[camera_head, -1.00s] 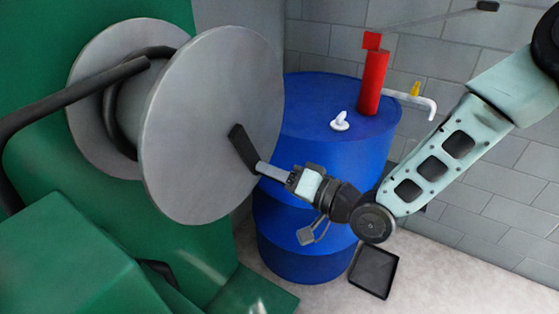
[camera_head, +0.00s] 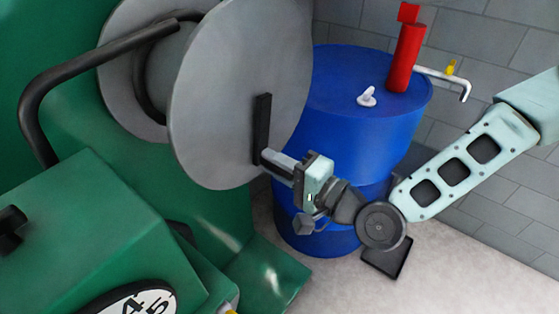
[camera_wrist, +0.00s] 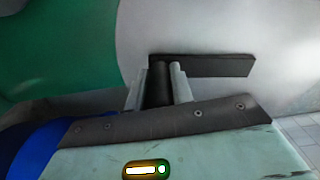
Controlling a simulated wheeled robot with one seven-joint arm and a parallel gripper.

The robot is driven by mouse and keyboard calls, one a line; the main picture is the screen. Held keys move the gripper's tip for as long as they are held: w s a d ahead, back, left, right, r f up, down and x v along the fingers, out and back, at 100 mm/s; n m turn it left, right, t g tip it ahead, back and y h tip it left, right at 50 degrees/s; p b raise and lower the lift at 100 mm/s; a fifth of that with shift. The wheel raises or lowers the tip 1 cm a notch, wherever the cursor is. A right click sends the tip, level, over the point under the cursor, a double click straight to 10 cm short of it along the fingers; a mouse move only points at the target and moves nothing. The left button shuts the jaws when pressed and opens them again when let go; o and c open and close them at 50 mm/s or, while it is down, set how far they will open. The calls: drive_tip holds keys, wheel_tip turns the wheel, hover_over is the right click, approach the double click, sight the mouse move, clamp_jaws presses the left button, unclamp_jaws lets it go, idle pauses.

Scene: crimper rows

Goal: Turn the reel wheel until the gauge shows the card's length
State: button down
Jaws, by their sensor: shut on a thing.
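The grey reel wheel (camera_head: 225,80) stands at upper left on the green machine, with a black crank bar (camera_head: 263,120) on its face. The bar is almost upright, its lower end at my gripper (camera_head: 268,158). In the wrist view my gripper (camera_wrist: 158,88) is shut on the dark crank handle (camera_wrist: 159,78), one finger on each side; the crank bar (camera_wrist: 215,65) runs to the right from it. No card is in view.
A blue barrel (camera_head: 350,120) stands behind my gripper, with a red pump (camera_head: 405,60) and white spout on top. A black hose (camera_head: 90,68) loops to the reel. The green housing (camera_head: 90,230) fills the lower left.

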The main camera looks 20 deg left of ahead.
drive_tip(key=shift+s, duration=0.1)
drive_tip(key=c, duration=1.2)
unclamp_jaws()
drive_tip(key=p+v, duration=0.7)
drive_tip(key=v, duration=1)
drive_tip(key=shift+d, duration=0.15)
drive_tip(key=shift+f, duration=0.1)
